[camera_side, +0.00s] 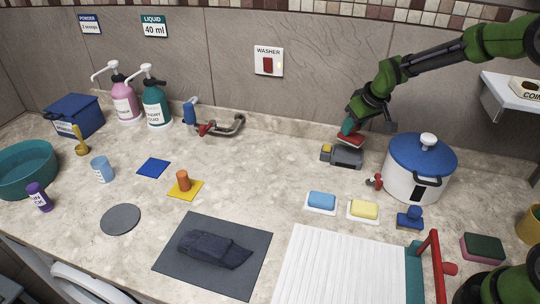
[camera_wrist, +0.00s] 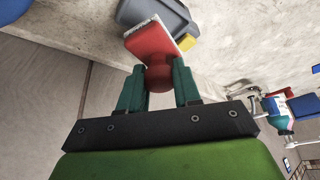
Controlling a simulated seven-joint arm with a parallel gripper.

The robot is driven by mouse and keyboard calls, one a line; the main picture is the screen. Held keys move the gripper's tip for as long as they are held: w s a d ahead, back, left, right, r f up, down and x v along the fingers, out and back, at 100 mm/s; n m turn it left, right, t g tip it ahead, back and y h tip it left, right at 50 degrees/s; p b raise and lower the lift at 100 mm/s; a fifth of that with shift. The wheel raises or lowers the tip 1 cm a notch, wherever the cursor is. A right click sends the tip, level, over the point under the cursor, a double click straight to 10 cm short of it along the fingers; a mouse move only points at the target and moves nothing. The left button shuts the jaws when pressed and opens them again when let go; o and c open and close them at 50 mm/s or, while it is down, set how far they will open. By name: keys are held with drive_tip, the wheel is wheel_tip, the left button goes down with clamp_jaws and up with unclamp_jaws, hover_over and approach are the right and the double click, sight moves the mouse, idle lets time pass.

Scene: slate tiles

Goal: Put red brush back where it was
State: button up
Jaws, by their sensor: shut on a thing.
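My gripper (camera_side: 347,129) is at the back of the counter, right of centre, with its jaws pointing down. Its teal fingers (camera_wrist: 157,82) are shut on the round knob of the red brush (camera_wrist: 152,42). The brush has a red block with a pale bristle edge. In the side view the red brush (camera_side: 351,141) is just above a dark grey holder (camera_side: 346,157) that has a yellow piece (camera_side: 327,148) at its left end. The holder (camera_wrist: 172,10) shows partly behind the brush in the wrist view. I cannot tell whether brush and holder touch.
A white pot (camera_side: 410,182) with a blue lid stands close on the right, with a red tap (camera_side: 375,181). The wall is close behind. Counter left of the holder is clear.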

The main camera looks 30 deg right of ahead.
sight(354, 133)
drive_tip(key=shift+f, duration=1.35)
drive_tip(key=shift+f, duration=0.6)
drive_tip(key=o, duration=1)
